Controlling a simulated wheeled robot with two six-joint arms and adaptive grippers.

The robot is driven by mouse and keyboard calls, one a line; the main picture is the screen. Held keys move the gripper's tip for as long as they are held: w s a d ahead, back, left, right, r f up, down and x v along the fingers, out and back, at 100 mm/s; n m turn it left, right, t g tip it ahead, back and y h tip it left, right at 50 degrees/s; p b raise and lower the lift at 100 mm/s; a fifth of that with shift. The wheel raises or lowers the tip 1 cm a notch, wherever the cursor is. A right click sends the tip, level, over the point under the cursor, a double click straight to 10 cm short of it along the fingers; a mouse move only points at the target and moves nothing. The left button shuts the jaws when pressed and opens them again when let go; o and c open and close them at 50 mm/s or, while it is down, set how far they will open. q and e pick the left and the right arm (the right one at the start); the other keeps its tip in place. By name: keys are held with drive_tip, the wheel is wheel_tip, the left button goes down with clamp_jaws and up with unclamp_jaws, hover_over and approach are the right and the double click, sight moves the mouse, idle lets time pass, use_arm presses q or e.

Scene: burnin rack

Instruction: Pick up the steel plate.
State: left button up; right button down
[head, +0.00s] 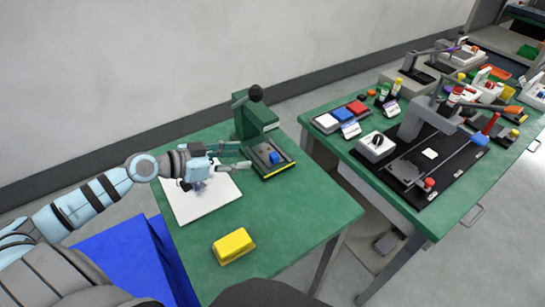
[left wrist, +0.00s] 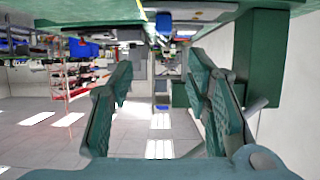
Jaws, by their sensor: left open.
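My left gripper (head: 246,156) is open and empty, above the green table, with its fingers pointing right toward the green press (head: 252,116). In the left wrist view its two fingers (left wrist: 160,82) stand apart with nothing between them. The press has a dark grey flat base (head: 268,163) with a yellow front edge and a small blue block (head: 275,157) on it. The fingertips are close to this base; I cannot tell if they touch it. I cannot surely tell which piece is the steel plate. My right gripper is not in view.
A white sheet (head: 211,206) lies below my left gripper. A yellow block (head: 233,246) sits near the table's front edge. A second green table (head: 375,184) with a black mat and several devices stands right, across a gap. A blue box (head: 118,265) stands at left.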

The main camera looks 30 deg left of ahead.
sight(274, 154)
use_arm(q)
drive_tip(key=x, duration=0.8)
drive_tip(key=f+x, duration=0.1)
drive_tip(key=x, duration=0.3)
drive_tip(key=shift+w+a+f+b, duration=0.1)
drive_tip(key=shift+w+a+b, duration=0.1)
drive_tip(key=shift+a+b, duration=0.1)
drive_tip(key=shift+s, duration=0.1)
clamp_jaws()
